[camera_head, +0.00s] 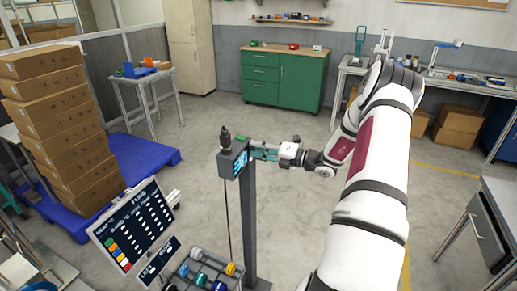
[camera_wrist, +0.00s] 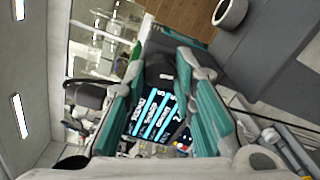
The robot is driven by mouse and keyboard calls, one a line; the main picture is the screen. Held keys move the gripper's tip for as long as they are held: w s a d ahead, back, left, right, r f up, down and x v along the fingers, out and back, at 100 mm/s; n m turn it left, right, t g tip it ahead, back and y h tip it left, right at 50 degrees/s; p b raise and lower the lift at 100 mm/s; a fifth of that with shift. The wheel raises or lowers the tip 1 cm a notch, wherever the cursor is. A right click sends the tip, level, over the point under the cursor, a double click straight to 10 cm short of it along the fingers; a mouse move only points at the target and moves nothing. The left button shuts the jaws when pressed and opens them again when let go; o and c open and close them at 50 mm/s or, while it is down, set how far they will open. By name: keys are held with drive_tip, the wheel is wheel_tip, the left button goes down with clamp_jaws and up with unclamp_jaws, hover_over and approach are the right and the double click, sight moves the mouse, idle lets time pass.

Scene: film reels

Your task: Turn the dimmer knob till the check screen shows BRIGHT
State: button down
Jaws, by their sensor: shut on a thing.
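The control box (camera_head: 232,158) stands on top of a dark post, with a black fitting on its top and a lit blue screen (camera_head: 241,163) on one face. My gripper (camera_head: 262,152) reaches from the right to that face, its teal fingers closed at it. In the wrist view my gripper (camera_wrist: 162,68) has a finger on each side of a dark knob (camera_wrist: 160,75), mostly hidden between them. The knob's pointer is not visible.
A tilted sign board (camera_head: 135,228) with coloured squares stands at the lower left. A rack (camera_head: 205,268) of coloured reels is beside the post. Stacked cartons (camera_head: 62,120) sit on a blue pallet (camera_head: 150,155). A green cabinet (camera_head: 283,77) stands behind; the floor between is clear.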

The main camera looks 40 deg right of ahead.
drive_tip(key=shift+m, duration=0.3)
drive_tip(key=c, duration=1.3)
unclamp_jaws()
drive_tip(key=v, duration=1.2)
